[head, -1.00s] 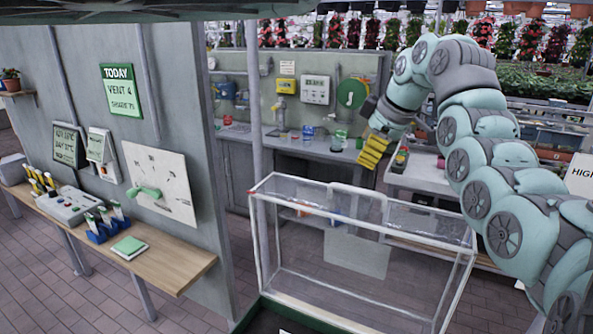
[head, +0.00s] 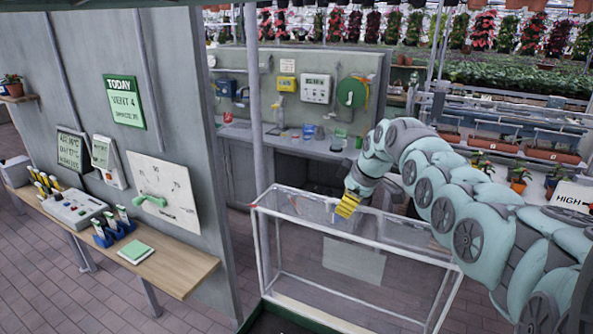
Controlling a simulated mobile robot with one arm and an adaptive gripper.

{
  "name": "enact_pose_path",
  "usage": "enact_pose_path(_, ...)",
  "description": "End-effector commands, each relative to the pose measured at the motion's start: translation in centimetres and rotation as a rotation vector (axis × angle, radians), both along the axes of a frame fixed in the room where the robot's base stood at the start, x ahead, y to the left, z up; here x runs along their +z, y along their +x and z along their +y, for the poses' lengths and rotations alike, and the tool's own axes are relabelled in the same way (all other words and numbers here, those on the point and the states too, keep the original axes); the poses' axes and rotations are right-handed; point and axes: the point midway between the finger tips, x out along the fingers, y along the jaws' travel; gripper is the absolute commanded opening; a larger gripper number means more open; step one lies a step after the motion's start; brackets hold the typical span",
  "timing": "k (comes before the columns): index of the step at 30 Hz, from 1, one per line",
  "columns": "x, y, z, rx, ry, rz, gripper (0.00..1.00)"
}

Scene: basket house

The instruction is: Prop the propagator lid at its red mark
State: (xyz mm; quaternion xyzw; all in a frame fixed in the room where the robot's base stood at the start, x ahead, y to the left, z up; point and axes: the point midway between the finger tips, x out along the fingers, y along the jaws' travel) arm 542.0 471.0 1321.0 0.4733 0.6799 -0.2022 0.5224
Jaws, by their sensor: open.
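The propagator (head: 277,258) is a clear box with white edges, standing upright in the lower middle. Its clear top looks closed and level, but its lid is hard to tell from the walls. A tiny reddish spot shows at its left top corner; I cannot tell whether it is the red mark. My gripper (head: 346,208), with yellow fingers pointing down, is at the far top edge of the propagator, about mid-length. It is open, with nothing visible in it. I cannot tell whether it touches the lid. The white handle strip is not clearly visible behind it.
A wooden shelf (head: 180,268) at left holds a grey control box (head: 75,208) and tools. A cluttered bench stands behind.

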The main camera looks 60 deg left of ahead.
Motion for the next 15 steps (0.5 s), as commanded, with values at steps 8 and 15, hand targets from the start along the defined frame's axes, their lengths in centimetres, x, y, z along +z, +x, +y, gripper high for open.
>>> enact_pose_path(8, -0.13, -0.16, 0.18, 0.003, 0.002, 0.000, 0.43)
enact_pose_path(15, -0.14, -0.08, 0.12, 0.001, 0.001, -0.001, 0.32)
